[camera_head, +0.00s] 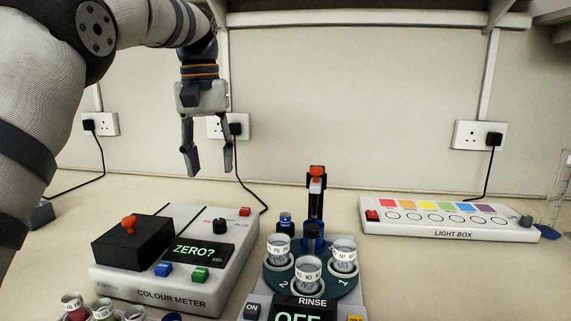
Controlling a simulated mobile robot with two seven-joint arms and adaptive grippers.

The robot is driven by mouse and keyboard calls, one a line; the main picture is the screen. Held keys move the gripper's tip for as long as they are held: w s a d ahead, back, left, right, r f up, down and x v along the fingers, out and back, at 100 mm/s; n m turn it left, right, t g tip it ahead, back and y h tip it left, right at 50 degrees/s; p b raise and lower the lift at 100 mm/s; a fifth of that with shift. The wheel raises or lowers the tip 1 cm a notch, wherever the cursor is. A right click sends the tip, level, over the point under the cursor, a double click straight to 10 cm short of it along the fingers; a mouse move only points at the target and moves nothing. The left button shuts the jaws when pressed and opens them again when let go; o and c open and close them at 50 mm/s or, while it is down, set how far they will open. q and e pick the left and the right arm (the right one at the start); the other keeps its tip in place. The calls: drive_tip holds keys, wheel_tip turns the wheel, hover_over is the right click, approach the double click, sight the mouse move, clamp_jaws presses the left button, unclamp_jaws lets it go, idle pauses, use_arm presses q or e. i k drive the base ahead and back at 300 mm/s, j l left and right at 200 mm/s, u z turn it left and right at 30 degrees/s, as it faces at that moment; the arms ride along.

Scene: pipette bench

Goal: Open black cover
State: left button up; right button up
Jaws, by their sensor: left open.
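The black cover (130,248) is a box-shaped lid with a red-orange knob (128,222) on top. It sits closed on the left part of the white colour meter (150,287), whose display reads "ZERO?". My left gripper (207,172) hangs pointing down with its fingers apart and nothing between them. It is above and to the right of the cover in the picture, well clear of it, in front of the back wall. My right gripper is not in the camera_head view.
A rinse unit (310,301) with labelled cups on a round turntable stands right of the meter. A light box (448,219) lies at the right. Vials (103,307) are at the front left. Cables run from wall sockets.

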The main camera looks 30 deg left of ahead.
sight(148, 234)
drive_tip(key=k, duration=1.5)
